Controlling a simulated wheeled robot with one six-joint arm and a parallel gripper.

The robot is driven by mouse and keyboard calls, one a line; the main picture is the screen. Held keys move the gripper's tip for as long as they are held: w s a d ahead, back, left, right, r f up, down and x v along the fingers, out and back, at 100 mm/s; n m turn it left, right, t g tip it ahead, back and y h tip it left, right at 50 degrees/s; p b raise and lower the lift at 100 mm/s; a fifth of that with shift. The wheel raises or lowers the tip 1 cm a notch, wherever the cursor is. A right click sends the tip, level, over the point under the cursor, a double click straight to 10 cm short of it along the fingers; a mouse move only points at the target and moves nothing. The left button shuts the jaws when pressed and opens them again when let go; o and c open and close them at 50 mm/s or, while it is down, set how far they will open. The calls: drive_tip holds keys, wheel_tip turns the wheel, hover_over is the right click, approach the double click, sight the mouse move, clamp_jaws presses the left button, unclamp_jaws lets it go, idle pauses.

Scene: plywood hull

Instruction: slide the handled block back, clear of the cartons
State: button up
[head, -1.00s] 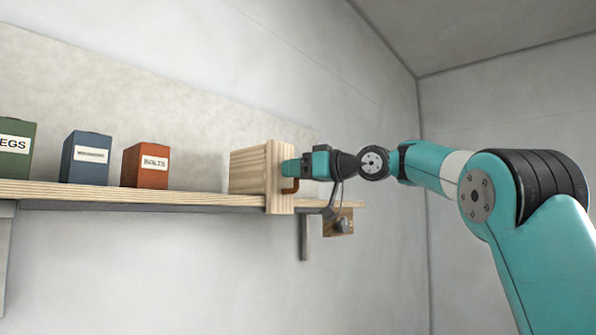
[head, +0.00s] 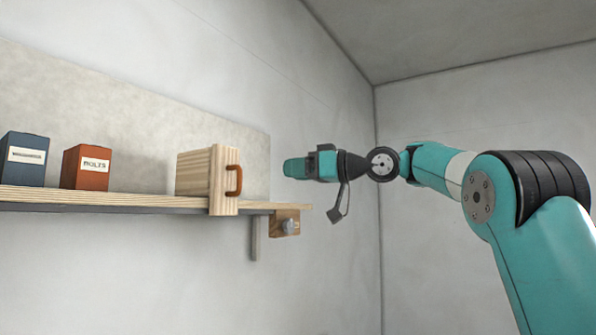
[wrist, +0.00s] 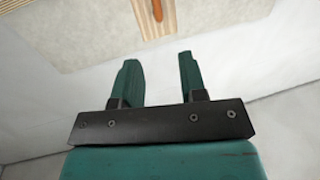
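The handled block (head: 222,180) is pale wood with an orange-brown handle (head: 234,180) on its right face. It stands on the shelf near the right end, with a gap between it and the red carton (head: 86,167) labelled BOLTS. A blue carton (head: 24,160) stands left of the red one, near the picture's left edge. My gripper (head: 288,168) is to the right of the handle, apart from it. In the wrist view its two fingers (wrist: 158,78) are spread with nothing between them. The block's edge and handle (wrist: 157,10) show beyond them at the top.
The wooden shelf (head: 120,201) runs along the wall and ends right of the block. A wooden piece with a metal knob (head: 286,224) hangs under that end, beside a metal bracket (head: 254,240).

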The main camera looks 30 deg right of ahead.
drive_tip(key=v, duration=0.2)
drive_tip(key=shift+s+d, duration=0.15)
drive_tip(key=shift+d, duration=0.15)
drive_tip(key=shift+d, duration=0.1)
drive_tip(key=s+a+f+m+g+h+b, duration=0.1)
drive_tip(key=s+a+f+g+b, duration=0.25)
drive_tip(key=a+f, duration=0.65)
drive_tip(key=s+a+f+m+g+h+b, duration=0.1)
drive_tip(key=s+a+f+g+h+b, duration=0.25)
drive_tip(key=f, duration=1.05)
drive_tip(key=s+a+f+g+h+b, duration=0.1)
drive_tip(key=s+a+f+g+b, duration=0.1)
drive_tip(key=s+f, duration=1.1)
drive_tip(key=s+a+f+g+h+b, duration=0.2)
drive_tip(key=s+f+g+b, duration=0.1)
drive_tip(key=s+f, duration=1)
drive_tip(key=shift+n+g, duration=0.4)
drive_tip(key=shift+g, duration=0.4)
